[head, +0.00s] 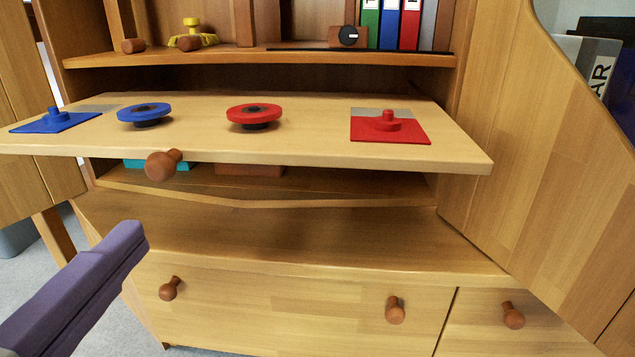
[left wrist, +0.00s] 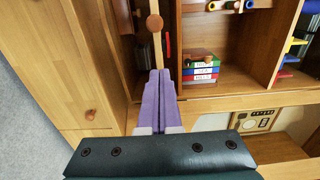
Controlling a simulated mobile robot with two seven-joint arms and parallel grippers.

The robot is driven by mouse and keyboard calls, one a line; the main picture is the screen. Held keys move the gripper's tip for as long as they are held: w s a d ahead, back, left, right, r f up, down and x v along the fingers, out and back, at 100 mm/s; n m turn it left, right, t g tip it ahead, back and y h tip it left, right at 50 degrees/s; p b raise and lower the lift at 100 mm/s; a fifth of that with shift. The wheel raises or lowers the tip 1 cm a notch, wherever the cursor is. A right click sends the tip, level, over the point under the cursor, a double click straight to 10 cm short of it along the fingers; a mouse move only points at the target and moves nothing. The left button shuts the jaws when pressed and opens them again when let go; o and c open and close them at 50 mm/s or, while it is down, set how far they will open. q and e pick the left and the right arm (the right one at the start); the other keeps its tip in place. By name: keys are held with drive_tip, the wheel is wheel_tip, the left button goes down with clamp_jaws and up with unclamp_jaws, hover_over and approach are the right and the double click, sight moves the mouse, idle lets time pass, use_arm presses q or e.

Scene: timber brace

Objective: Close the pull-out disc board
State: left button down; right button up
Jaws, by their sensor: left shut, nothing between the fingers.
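The disc board (head: 300,140) is a light wooden shelf that sticks out of the cabinet in the head view. It bears a blue disc (head: 144,113), a red disc (head: 254,114), a blue pad with a peg (head: 54,121) and a red pad with a peg (head: 390,127). A brown round knob (head: 161,166) sits on its front edge; the knob also shows in the left wrist view (left wrist: 154,23). My left gripper (head: 132,236), with purple fingers, is below the knob, apart from it. Its fingers are together and empty in the left wrist view (left wrist: 160,76). My right gripper is out of view.
Drawers with brown knobs (head: 395,310) lie below the board. A shelf above holds coloured binders (head: 390,24) and a yellow object (head: 193,36). A large wooden panel (head: 545,150) stands at the right. Open space lies before the board.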

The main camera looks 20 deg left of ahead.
sight(216, 152)
use_arm(q)
drive_tip(key=p+x, duration=0.1)
drive_tip(key=x, duration=1.2)
drive_tip(key=shift+s+a, duration=0.1)
drive_tip(key=shift+w+a, duration=0.15)
drive_tip(key=shift+w, duration=0.4)
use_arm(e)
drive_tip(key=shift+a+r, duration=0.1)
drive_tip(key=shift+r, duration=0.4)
